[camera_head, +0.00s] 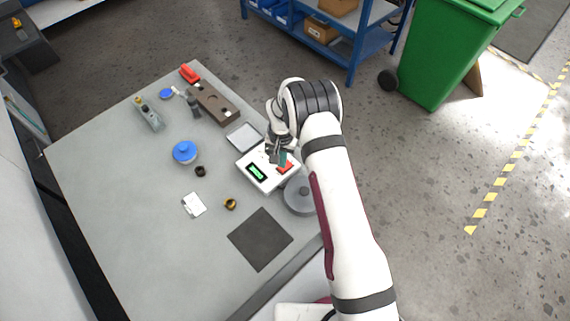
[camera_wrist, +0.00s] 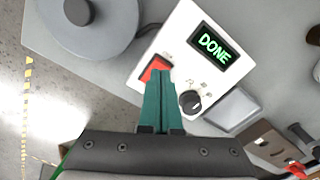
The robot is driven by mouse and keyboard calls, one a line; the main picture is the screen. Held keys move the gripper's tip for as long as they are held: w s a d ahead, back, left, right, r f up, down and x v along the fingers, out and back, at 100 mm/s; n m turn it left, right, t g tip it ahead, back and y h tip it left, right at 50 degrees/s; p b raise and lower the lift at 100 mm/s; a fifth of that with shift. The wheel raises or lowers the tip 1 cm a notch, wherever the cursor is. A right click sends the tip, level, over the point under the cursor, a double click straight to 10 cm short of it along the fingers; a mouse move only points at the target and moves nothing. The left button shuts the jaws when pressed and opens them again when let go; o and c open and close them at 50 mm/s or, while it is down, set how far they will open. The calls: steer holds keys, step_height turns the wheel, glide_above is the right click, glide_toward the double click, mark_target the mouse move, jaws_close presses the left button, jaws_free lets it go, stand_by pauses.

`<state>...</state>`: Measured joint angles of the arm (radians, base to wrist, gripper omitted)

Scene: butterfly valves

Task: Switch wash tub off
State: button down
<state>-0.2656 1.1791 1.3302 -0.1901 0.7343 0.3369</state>
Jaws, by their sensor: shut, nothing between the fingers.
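A white control box (camera_head: 248,158) sits near the right edge of the table. Its display (camera_wrist: 213,47) reads "DONE" in green in the wrist view. The box has a red switch (camera_wrist: 156,67) and a black knob (camera_wrist: 190,102); the switch also shows in the head view (camera_head: 286,168). My gripper (camera_wrist: 164,76) is shut and empty, its teal fingers over the box. The fingertips overlap the lower right part of the red switch in the wrist view. I cannot tell whether they touch it. In the head view my gripper (camera_head: 281,159) covers part of the box.
A grey round lidded vessel (camera_head: 299,196) stands beside the box, and a grey tray (camera_head: 244,137) lies on its other side. A dark mat (camera_head: 260,239), blue-lidded jar (camera_head: 184,152) and brown fixture (camera_head: 213,103) are on the table. The table's left front area is clear.

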steer(key=shift+f, duration=0.8)
steer(key=shift+r, duration=3.55)
steer(key=s+d+r+m, duration=0.1)
steer(key=s+d+r, duration=0.3)
steer(key=r, duration=0.6)
steer(key=s+d+r, duration=0.2)
steer(key=s+r, duration=0.5)
steer(key=r, duration=0.2)
steer(key=s+d+r+y, duration=0.1)
steer(key=s+r, duration=0.2)
steer(key=s, duration=0.8)
steer(key=s+d+r+m, duration=0.1)
steer(key=s+d+r, duration=0.1)
steer(key=s, duration=0.9)
steer(key=shift+s+r+m+y, duration=0.2)
steer(key=shift+r+m+y, duration=0.1)
steer(key=shift+r+y, duration=0.15)
